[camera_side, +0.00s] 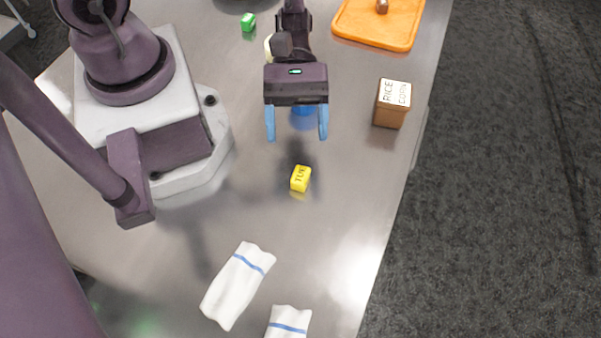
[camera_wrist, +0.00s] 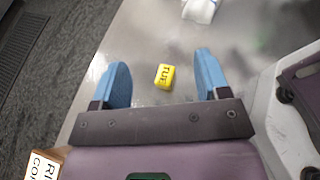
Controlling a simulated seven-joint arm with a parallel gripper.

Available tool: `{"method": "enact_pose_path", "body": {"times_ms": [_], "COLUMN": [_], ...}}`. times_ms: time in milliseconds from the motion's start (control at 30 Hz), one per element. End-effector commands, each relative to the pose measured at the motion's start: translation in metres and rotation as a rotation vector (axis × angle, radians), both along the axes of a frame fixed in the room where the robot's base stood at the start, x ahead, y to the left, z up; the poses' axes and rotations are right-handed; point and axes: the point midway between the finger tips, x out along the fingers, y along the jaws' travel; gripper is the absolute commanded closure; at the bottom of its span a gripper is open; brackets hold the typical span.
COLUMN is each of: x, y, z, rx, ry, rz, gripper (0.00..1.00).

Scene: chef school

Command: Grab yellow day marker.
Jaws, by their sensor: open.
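The yellow day marker (camera_side: 300,178) is a small block with dark letters reading "TUE". It lies on the metal table in the side view. My gripper (camera_side: 297,137) is open, with two blue fingers pointing down, and is above the table on the far side of the marker, apart from it. In the wrist view the yellow day marker (camera_wrist: 165,76) shows between the two blue fingers of my gripper (camera_wrist: 160,72), a little nearer the right one. Nothing is held.
A brown box (camera_side: 389,112) labelled rice and corn stands at the table's right edge. An orange board (camera_side: 365,28) lies at the back. A green block (camera_side: 248,22) sits behind my gripper. Two white cloths with blue stripes (camera_side: 228,293) (camera_side: 289,317) lie in front.

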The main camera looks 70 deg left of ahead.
Motion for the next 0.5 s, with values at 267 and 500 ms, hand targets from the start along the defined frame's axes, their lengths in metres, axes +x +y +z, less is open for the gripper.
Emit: {"method": "enact_pose_path", "body": {"times_ms": [267, 500], "x": [0.003, 0.003], "y": [-0.001, -0.001], "z": [-0.028, -0.045], "rx": [-0.005, -0.004], "ry": [0.003, 0.002], "rz": [0.023, 0.022], "gripper": [0.31, 0.31]}}
